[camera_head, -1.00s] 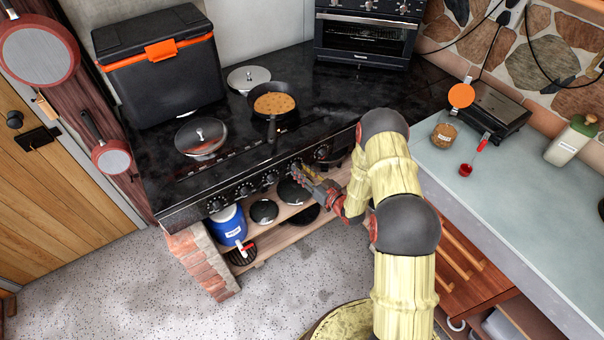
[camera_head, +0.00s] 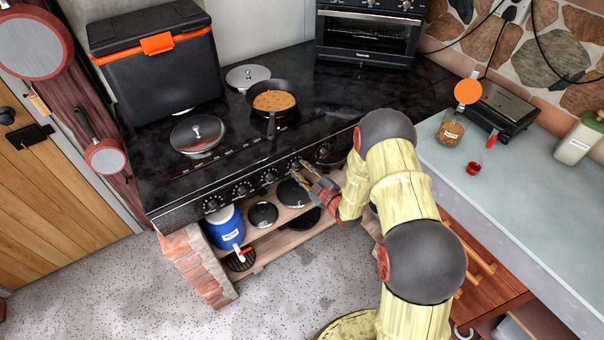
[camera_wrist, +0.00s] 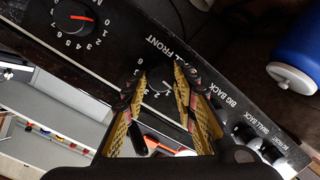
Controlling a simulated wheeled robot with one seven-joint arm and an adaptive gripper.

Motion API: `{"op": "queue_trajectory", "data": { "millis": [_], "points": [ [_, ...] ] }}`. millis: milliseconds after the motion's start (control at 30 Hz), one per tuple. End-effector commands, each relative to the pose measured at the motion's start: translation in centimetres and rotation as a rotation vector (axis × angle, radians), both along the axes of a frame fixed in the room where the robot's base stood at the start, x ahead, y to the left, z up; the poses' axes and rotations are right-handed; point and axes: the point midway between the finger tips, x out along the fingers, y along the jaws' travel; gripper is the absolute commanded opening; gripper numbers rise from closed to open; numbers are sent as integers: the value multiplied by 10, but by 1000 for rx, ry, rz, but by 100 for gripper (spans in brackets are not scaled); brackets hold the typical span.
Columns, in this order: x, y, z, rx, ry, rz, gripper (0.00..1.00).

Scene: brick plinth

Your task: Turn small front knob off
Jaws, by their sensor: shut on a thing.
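The stove's front panel (camera_wrist: 205,75) carries a row of black knobs. The small front knob (camera_wrist: 160,87) sits between my fingertips in the wrist view, under a label whose visible part reads "LL FRONT". Its pointer is too small and covered to read. My gripper (camera_wrist: 158,88) is shut on this knob, one finger on each side. In the head view my gripper (camera_head: 301,172) reaches the panel from the right and mostly hides the knob.
A neighbouring knob (camera_wrist: 78,18) has its red mark near 0. A pan of food (camera_head: 273,101) and a lidded pot (camera_head: 198,134) stand on the stovetop. Below are a shelf with black lids (camera_head: 263,214) and a blue jug (camera_head: 225,226). The floor in front is clear.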

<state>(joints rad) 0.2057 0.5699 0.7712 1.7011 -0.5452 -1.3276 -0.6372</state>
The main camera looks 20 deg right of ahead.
Motion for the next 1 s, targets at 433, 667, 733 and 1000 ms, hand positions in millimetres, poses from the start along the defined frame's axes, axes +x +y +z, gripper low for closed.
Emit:
{"op": "queue_trajectory", "data": {
  "millis": [433, 667, 733, 1000],
  "points": [
    [0, 1, 0, -109, -36, 0, 3],
    [0, 1, 0, -113, -37, 0, 3],
    [0, 1, 0, -111, -36, 2, 3],
    [0, 1, 0, -111, -36, 2, 39]
  ]
}}
